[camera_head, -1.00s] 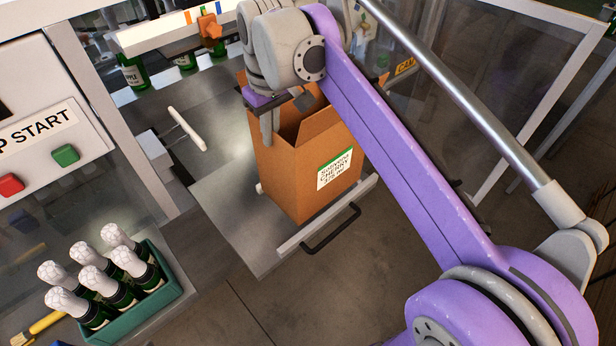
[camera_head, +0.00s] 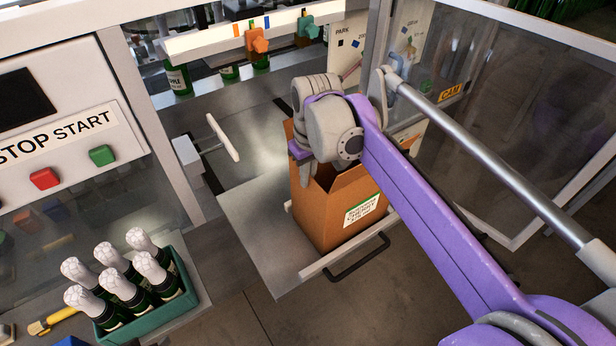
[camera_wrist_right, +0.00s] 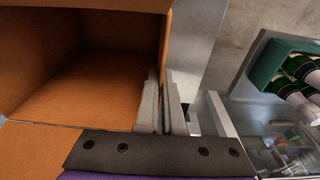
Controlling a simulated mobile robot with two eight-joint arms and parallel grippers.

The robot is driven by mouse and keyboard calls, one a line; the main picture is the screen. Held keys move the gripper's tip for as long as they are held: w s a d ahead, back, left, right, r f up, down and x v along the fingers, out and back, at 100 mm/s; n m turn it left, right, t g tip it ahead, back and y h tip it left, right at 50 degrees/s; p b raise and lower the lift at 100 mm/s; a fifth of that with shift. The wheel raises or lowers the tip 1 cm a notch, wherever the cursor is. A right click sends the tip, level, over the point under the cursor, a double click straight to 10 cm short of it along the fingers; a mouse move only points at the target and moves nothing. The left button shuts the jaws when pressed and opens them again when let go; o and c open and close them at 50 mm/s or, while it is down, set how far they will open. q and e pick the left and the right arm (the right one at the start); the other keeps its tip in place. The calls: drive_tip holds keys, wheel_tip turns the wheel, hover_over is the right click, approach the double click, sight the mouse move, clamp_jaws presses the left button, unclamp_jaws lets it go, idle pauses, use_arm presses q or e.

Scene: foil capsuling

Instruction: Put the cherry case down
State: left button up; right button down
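The cherry case is an open-topped orange-brown carton (camera_head: 326,222) with a white and green label. It stands upright over the grey metal platform (camera_head: 255,235), just behind the front rail; it looks seated there, though its underside is hidden. My right gripper (camera_head: 304,172) is at the case's upper left edge. In the right wrist view, its two fingers (camera_wrist_right: 162,104) are close together on either side of the carton wall, and the case (camera_wrist_right: 75,85) looks empty inside. My left gripper is not in view.
A rail with a black handle (camera_head: 358,262) edges the platform's front. A green crate (camera_head: 177,297) of foil-topped bottles stands at lower left. A panel with red and green buttons (camera_head: 102,155) is at left. A bar with orange and teal clamps (camera_head: 255,38) crosses behind.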

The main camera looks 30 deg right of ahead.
drive_tip(key=shift+f, duration=0.2)
drive_tip(key=shift+f, duration=0.15)
drive_tip(key=c, duration=1)
unclamp_jaws()
drive_tip(key=shift+c, duration=0.2)
wheel_tip(320, 180, up, 12)
drive_tip(key=s, duration=0.1)
drive_tip(key=shift+s+r+p, duration=0.2)
drive_tip(key=shift+s+p, duration=0.05)
drive_tip(key=shift+p, duration=0.15)
